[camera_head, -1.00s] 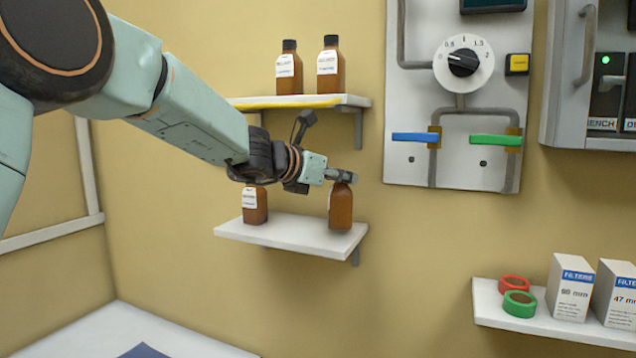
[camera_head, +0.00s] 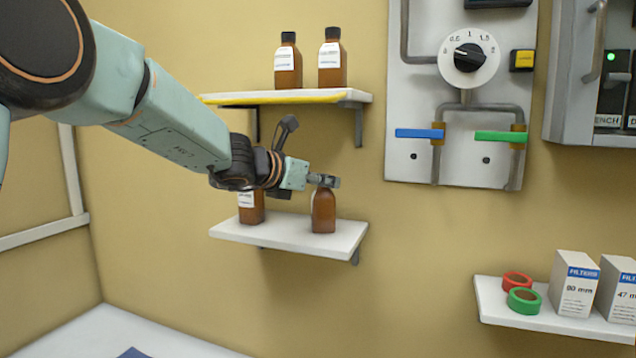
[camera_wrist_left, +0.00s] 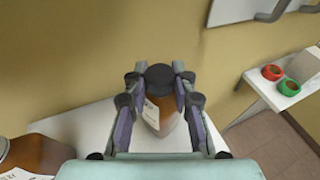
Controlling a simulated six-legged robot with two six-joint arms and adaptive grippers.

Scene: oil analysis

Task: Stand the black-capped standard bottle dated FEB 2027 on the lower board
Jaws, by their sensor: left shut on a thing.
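My left gripper (camera_head: 325,180) is shut on the black cap of a brown bottle (camera_head: 323,212). The bottle is upright at the right part of the lower board (camera_head: 285,240), its base at the board's surface; I cannot tell whether it fully rests there. In the left wrist view the gripper (camera_wrist_left: 160,78) has its fingers on both sides of the black cap, with the brown bottle (camera_wrist_left: 165,120) and part of its white label below. The label's date is not readable. My right gripper is not in view.
Another brown bottle (camera_head: 251,209) stands on the lower board at left, its top hidden behind my arm. Two black-capped bottles (camera_head: 288,62) (camera_head: 332,60) stand on the upper board (camera_head: 240,98) with a yellow edge. A shelf at right holds red (camera_head: 517,281) and green rings (camera_head: 524,301) and filter boxes (camera_head: 575,285).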

